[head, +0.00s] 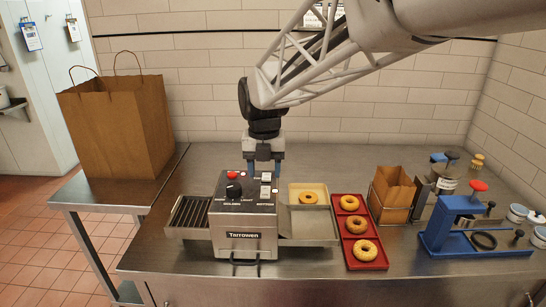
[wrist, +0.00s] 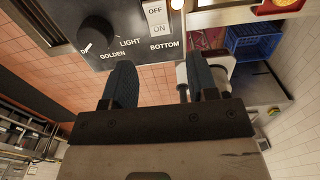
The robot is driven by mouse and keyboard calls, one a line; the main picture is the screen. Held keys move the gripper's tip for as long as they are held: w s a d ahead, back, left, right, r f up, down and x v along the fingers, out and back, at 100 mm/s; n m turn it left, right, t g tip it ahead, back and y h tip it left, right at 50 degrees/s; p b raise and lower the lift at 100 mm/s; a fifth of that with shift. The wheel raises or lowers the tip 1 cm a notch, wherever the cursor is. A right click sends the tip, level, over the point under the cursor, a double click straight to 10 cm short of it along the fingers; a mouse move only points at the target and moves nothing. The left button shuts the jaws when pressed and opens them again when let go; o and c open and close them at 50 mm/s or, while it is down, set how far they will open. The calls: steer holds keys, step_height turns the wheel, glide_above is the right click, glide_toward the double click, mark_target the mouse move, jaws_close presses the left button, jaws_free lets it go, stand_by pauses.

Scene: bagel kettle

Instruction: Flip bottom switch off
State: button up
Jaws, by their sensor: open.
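The grey Tarrowen machine (head: 236,242) stands on the steel counter, with a red button, a black knob and white switches on its top panel. In the wrist view the white bottom switch (wrist: 156,18) carries OFF and ON, with BOTTOM printed beneath it. I cannot tell which way it is set. My gripper (head: 264,174) is behind the machine's panel in the head view, pointing down. In the wrist view my gripper (wrist: 163,78) has its two dark fingers apart with nothing between them; the switch shows beyond their tips, apart from them.
The black knob (wrist: 97,33) is left of the switch. A metal tray (head: 311,228) with one bagel adjoins the machine's right side; a red tray (head: 371,265) holds three bagels. A blue press (head: 450,232) stands right, a paper bag (head: 118,130) left.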

mark_target(265, 196)
steer(key=shift+f, duration=3.2)
steer(key=c, duration=0.9)
steer(key=shift+w+g, duration=0.1)
steer(key=shift+g, duration=0.3)
steer(key=shift+r+g, duration=0.15)
steer(key=shift+g, duration=0.15)
steer(key=o, duration=0.9)
